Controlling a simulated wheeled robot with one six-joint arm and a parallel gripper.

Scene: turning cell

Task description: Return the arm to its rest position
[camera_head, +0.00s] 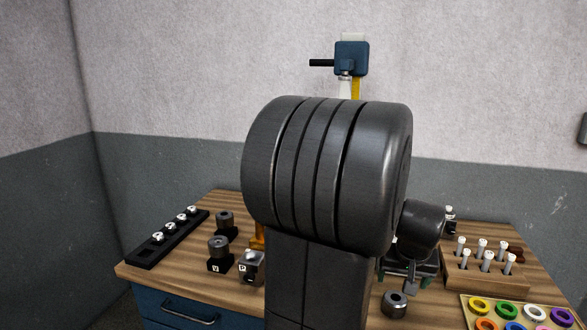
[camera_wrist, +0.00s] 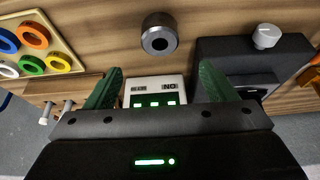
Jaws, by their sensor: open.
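My arm (camera_head: 325,175) fills the middle of the head view, raised and bent over the wooden bench. My gripper (camera_head: 412,278) shows partly at its right side, low over the bench. In the wrist view my gripper (camera_wrist: 160,85) has two green fingers spread wide apart. Nothing is held between them. My arm hides the middle of the bench in the head view.
A grey metal cylinder (camera_head: 395,304) stands on the bench (camera_head: 200,283). At right are a wooden rack (camera_head: 485,277) of pins and a tray (camera_head: 468,306) of coloured rings. At left are a black rack (camera_head: 150,254) and dark cylinders (camera_head: 219,250). A blue device (camera_head: 351,58) rises behind.

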